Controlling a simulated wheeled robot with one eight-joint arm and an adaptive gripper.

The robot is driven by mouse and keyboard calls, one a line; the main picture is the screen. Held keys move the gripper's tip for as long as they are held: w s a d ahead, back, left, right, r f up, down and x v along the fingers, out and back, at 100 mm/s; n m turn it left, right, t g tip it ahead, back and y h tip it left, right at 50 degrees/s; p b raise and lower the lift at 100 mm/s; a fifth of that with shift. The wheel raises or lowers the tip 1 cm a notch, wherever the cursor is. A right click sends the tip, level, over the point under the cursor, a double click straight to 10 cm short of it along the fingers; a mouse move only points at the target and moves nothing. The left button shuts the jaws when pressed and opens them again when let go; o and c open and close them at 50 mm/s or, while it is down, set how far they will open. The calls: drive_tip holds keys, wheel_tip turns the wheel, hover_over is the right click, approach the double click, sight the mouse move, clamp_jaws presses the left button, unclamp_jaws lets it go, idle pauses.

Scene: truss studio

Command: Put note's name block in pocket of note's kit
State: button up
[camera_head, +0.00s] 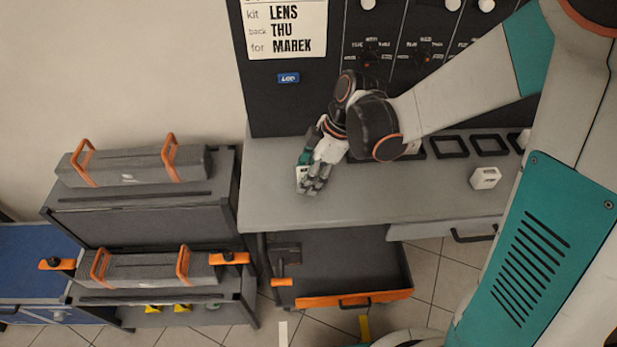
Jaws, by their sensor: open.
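The note (287,28) hangs on the dark panel and reads kit LENS, back THU, for MAREK. A small white block (302,173) stands at the left part of the table. Its dark marking is too small to read. My gripper (311,186) is open at this block, its fingers reaching down beside and partly over it; I cannot tell whether they touch. A second white block (486,178) stands on the right of the table, its marking unreadable. Grey cases with orange handles stand at left, one above (135,165) and one below (148,269). No kit name or pocket is legible.
Black square frames (449,147) line the back of the grey table (400,193), partly behind my arm. An open drawer (345,262) with an orange front juts out below. A blue cabinet (35,262) stands at far left. The table's middle is clear.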

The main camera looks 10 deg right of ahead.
clamp_jaws()
